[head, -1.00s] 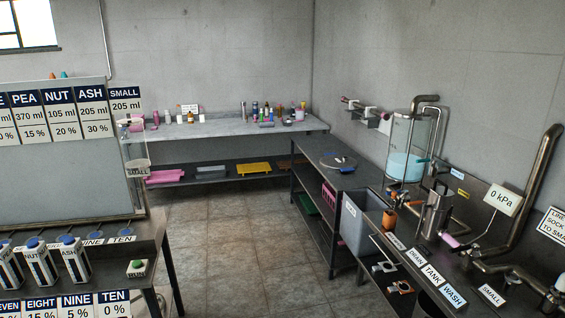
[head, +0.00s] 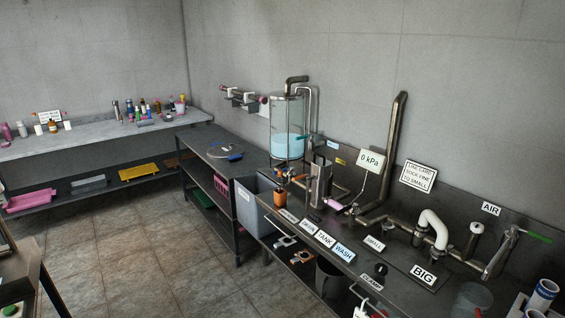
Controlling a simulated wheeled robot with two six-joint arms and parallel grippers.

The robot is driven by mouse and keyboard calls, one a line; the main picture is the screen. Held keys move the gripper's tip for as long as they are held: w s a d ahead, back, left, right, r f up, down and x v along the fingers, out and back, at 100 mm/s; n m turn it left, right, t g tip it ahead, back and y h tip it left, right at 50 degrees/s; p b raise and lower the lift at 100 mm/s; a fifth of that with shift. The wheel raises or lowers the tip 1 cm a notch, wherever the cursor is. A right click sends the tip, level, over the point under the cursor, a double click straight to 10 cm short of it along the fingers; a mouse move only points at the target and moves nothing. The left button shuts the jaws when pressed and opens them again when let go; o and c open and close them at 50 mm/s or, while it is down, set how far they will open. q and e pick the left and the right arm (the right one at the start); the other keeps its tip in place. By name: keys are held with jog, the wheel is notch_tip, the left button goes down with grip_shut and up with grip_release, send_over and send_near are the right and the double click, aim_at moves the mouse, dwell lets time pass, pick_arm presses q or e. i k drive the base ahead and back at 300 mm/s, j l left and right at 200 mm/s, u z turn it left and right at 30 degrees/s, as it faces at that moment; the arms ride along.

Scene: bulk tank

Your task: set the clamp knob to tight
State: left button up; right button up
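A small dark knob-like part (head: 380,269) sits near the front edge of the right-hand bench, just behind a tilted label (head: 372,283) that seems to read CLAMP. The knob is too small and dark for me to tell which way it points or whether it is set tight. Neither of my grippers shows in the head view.
The bench (head: 318,262) carries pipes, a glass tank (head: 287,125), a 0 kPa sign (head: 370,160), a BIG label (head: 423,274) and a green-handled lever (head: 538,238). A dark bin (head: 329,277) and a white curved thing (head: 362,307) are below. Floor at left is clear.

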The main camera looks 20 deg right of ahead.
aim_at(380, 270)
jog(key=z, duration=1.8)
